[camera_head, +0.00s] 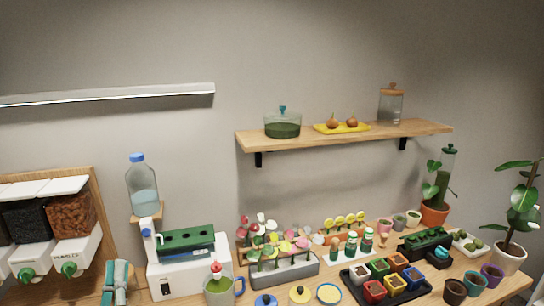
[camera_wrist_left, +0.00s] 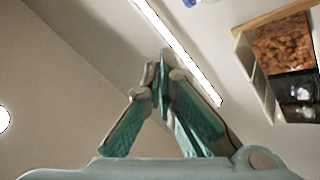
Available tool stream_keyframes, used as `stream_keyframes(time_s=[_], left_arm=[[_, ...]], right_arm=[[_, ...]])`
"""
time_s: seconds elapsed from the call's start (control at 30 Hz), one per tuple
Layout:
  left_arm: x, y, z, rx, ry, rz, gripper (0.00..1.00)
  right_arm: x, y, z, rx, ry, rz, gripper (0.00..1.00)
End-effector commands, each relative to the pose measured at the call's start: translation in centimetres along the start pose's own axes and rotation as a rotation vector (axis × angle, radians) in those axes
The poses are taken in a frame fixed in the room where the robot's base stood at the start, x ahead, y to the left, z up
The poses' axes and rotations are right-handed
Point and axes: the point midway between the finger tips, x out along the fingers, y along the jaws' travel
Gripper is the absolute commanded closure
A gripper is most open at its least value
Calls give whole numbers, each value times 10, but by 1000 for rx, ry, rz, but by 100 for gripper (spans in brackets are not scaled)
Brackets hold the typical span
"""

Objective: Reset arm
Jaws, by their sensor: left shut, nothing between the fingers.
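My left gripper (camera_head: 117,272) shows at the bottom left of the head view, with its teal-padded fingers pointing up. It stands between the dispensers and the white machine. In the left wrist view its fingertips (camera_wrist_left: 163,68) meet, and it is shut and empty. It appears apart from everything around it. My right gripper is in neither view.
Dispensers (camera_head: 60,215) hang at left. A white machine (camera_head: 175,281) with a green tray (camera_head: 187,243) and a bottle (camera_head: 142,188) stand beside the gripper. A wooden shelf (camera_head: 350,136) is above the crowded bench. The wall above the gripper is clear up to a light bar (camera_head: 110,94).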

Motion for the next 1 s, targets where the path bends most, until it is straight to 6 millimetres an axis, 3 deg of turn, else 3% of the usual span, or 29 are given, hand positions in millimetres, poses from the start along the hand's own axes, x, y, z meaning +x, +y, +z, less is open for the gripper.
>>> stream_keyframes(time_s=[0.27, 0.4, 0.57, 0.67, 0.77, 1.0], left_arm=[[-40, 13, 67, 119, -367, -11, 100], [-91, 15, 110, 237, -666, -35, 100], [-174, 3, 136, 415, -1044, -96, 100], [-231, -8, 132, 527, -1272, -155, 100], [-284, -19, 115, 627, -1477, -228, 100], [-383, -28, 45, 786, -1870, -431, 100]], right_arm=[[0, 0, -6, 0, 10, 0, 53], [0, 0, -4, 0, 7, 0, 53], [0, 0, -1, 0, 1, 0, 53], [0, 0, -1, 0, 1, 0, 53], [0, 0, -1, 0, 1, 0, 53], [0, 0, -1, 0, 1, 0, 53]])
